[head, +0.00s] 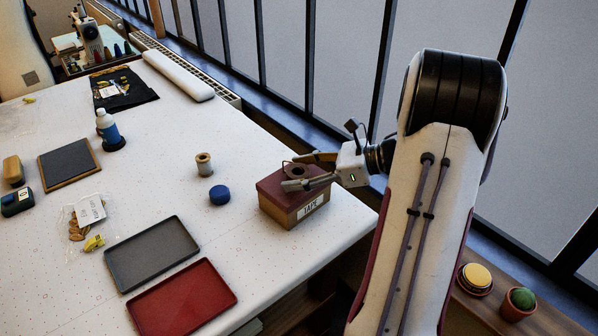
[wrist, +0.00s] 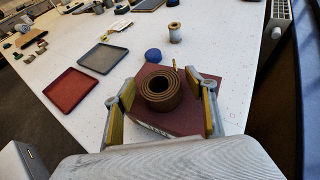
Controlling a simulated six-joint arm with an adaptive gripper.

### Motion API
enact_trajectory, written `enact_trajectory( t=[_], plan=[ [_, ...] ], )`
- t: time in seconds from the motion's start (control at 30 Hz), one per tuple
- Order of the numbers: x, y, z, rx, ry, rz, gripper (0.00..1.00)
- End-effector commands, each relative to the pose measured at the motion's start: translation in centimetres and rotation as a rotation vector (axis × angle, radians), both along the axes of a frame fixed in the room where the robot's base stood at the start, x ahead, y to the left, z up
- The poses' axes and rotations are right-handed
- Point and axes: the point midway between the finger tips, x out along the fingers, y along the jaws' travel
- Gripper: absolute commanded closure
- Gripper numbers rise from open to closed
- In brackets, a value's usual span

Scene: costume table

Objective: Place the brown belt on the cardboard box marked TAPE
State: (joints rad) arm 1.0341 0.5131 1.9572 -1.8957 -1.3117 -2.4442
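The brown belt (head: 297,171) is a coil lying on the dark red lid of the cardboard box marked TAPE (head: 278,210). In the wrist view the belt (wrist: 162,94) rests near the middle of the lid (wrist: 203,88), with a thin end standing up at its far side. My gripper (head: 292,173) is open around the belt, one finger on each side. In the wrist view, gaps show between the coil and both fingers of my gripper (wrist: 162,98). The box's label faces the table's front right edge in the head view.
A blue round tin (head: 219,195) and a thread spool (head: 204,164) stand left of the box. A grey tray (head: 152,253) and a red tray (head: 182,301) lie at the front. The box is close to the table's right edge, near the window.

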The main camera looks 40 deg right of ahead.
Motion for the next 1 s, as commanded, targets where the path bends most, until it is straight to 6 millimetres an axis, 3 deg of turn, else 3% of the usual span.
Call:
enact_trajectory(
  t=[0.27, 0.47, 1.0],
  plan=[
    [-0.1, -0.1, 0.3, -0.001, -0.001, -0.001, 0.44],
    [-1.2, -0.9, 0.9, -0.001, -0.001, -0.001, 0.44],
    [-6.9, -5.1, 3.9, -0.001, -0.001, -0.003, 0.44]
  ],
)
